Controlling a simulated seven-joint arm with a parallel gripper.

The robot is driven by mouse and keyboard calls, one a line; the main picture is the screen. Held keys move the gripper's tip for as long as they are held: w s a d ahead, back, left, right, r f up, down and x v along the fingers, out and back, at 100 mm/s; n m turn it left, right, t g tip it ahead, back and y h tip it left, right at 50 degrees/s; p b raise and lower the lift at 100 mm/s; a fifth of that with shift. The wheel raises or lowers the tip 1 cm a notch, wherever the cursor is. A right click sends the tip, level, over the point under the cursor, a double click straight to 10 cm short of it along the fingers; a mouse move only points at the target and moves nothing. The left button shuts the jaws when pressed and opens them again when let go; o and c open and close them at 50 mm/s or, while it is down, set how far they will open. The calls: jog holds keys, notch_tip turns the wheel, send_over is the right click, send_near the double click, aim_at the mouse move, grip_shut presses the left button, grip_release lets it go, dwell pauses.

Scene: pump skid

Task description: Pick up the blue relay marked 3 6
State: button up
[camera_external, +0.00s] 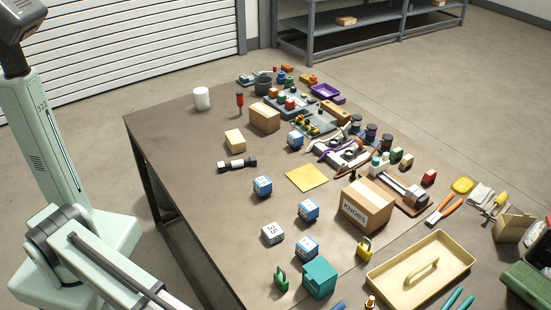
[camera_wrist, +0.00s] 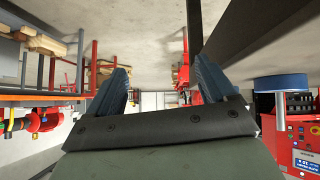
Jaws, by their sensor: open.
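Several blue and white relay blocks stand on the brown table in the external view: one left of the yellow mat (camera_external: 262,186), one below the mat (camera_external: 308,210), one nearer the front (camera_external: 306,247) and one farther back (camera_external: 295,140). Their markings are too small to read surely, so I cannot tell which is 3 6. A white block (camera_external: 273,233) beside them seems to read 35. My gripper (camera_wrist: 160,75) is open and empty in the wrist view, facing the room, with no relay in sight. The external view shows my arm at lower left but not my gripper.
A KNOBS carton (camera_external: 368,204), teal box (camera_external: 320,278), green padlock (camera_external: 281,279), yellow padlock (camera_external: 364,248) and cream tray (camera_external: 420,270) stand around the front relays. Tools and parts crowd the right side. The table's left part (camera_external: 185,150) is mostly clear.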

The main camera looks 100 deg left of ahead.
jog(key=w+a+r, duration=0.1)
jog(key=a+r, duration=0.1)
jog(key=a, duration=0.5)
jog(key=w+a+r+n+y, duration=0.1)
jog(key=a+r, duration=0.1)
jog(key=a, duration=0.5)
jog(key=w+a+r+n+y, duration=0.1)
jog(key=a+r, duration=0.1)
jog(key=a, duration=0.5)
jog(key=shift+w+a+r, duration=0.3)
jog(key=shift+w+a, duration=0.05)
jog(key=shift+w, duration=0.05)
jog(key=a, duration=0.4)
jog(key=s+a+r+n+y, duration=0.1)
jog(key=a, duration=0.3)
jog(key=a+n, duration=0.1)
jog(key=a, duration=0.4)
jog(key=shift+s+a+r+y, duration=0.1)
jog(key=shift+s+r+y, duration=0.2)
jog(key=shift+s, duration=0.05)
jog(key=s+a+r+n+g+y, duration=0.15)
jog(key=s+a, duration=0.25)
jog(key=a, duration=0.8)
notch_tip(320, 180, up, 7)
jog(key=n+g+y, duration=0.2)
jog(key=n+g, duration=0.3)
jog(key=n, duration=0.6)
send_over(262, 181)
jog(key=shift+t, duration=0.25)
jog(key=shift+f, duration=6.85)
